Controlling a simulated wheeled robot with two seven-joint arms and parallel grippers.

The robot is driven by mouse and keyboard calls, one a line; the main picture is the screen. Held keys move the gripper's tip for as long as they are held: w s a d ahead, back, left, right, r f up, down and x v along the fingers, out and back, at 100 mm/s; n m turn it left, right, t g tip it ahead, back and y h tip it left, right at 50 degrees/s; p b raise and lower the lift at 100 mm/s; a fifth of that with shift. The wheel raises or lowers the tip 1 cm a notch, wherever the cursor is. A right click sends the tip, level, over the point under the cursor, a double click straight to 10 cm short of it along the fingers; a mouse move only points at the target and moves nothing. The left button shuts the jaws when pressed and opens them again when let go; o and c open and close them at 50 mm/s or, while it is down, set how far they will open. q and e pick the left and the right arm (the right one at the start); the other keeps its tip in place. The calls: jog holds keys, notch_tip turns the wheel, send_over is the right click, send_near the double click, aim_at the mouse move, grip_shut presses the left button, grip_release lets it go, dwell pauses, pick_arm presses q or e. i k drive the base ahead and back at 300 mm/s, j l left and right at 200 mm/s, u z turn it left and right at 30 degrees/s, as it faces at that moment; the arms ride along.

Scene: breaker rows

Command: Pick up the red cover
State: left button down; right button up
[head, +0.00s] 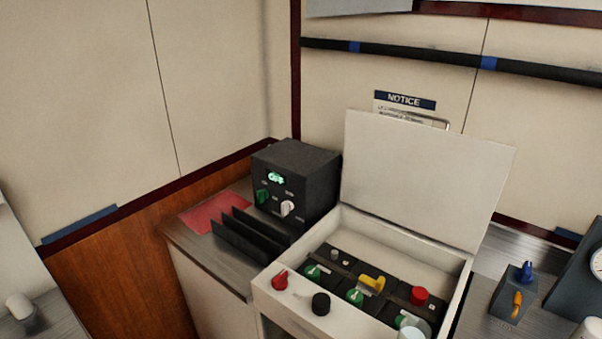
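A flat red sheet (207,214), the only cover-like red thing in view, lies on the grey countertop at the left. It is beside the black box (296,178) with the green lit display. Black upright plates (250,236) stand in front of it and hide part of its near right edge. Neither of my grippers can be made out in the head view.
A white console (262,291) with its lid (424,180) raised holds green, yellow and red controls. A red knob (280,279) and a black knob (321,303) sit on its front. A grey switch box (514,296) stands at the right. Wood panelling borders the counter's left side.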

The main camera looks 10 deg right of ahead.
aim_at(419, 295)
jog(key=z, duration=1.3)
